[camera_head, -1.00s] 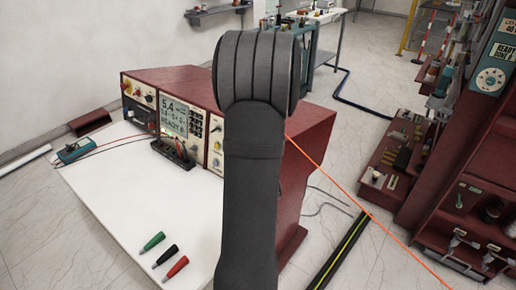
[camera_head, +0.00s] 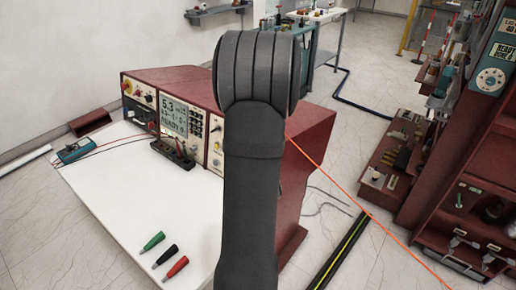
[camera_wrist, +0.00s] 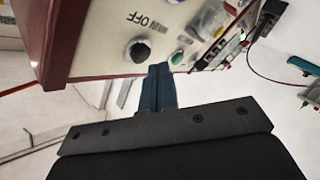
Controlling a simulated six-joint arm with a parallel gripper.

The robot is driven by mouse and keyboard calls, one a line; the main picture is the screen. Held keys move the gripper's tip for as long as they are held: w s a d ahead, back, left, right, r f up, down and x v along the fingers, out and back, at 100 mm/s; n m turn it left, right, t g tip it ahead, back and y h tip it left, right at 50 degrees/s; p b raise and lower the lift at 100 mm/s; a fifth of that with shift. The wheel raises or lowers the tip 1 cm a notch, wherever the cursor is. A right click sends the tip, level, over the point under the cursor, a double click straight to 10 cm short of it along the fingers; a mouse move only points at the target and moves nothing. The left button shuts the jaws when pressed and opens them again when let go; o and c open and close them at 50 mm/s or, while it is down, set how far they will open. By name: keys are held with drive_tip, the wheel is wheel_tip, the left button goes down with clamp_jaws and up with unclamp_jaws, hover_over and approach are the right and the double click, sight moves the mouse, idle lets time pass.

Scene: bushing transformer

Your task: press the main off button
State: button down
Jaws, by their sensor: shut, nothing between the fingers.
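In the wrist view the main off button (camera_wrist: 140,50) is a dark round button in a pale ring, beside the upside-down label "MAIN OFF" on a cream panel. A green button (camera_wrist: 177,58) sits to its right. My gripper (camera_wrist: 160,70) is shut and empty, its blue fingers together. The tips appear at the panel's edge, between the two buttons in the picture; I cannot tell whether they touch the panel. In the head view my arm hides the gripper and this part of the red console (camera_head: 305,140).
The console's panel has a lit screen (camera_head: 173,117). A white tabletop (camera_head: 110,210) in front holds green, black and red probes (camera_head: 165,255), a blue meter (camera_head: 74,151) and a dark terminal block (camera_head: 172,152). A red rack (camera_head: 475,190) stands at the right.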

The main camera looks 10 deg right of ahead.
drive_tip(key=shift+w+d+f, duration=0.1)
drive_tip(key=shift+w+d, duration=0.2)
drive_tip(key=shift+w+d+f, duration=0.1)
drive_tip(key=shift+w+d, duration=0.2)
drive_tip(key=shift+d, duration=0.05)
idle(0.8)
drive_tip(key=shift+a, duration=0.1)
drive_tip(key=shift+s+a+r, duration=0.2)
drive_tip(key=shift+s+a, duration=0.35)
drive_tip(key=shift+s, duration=0.05)
idle(0.4)
drive_tip(key=s+a, duration=0.1)
drive_tip(key=s+a+r, duration=0.1)
drive_tip(key=s+a, duration=0.1)
drive_tip(key=shift+s+a+r, duration=0.1)
drive_tip(key=shift+s+a, duration=0.1)
idle(1.2)
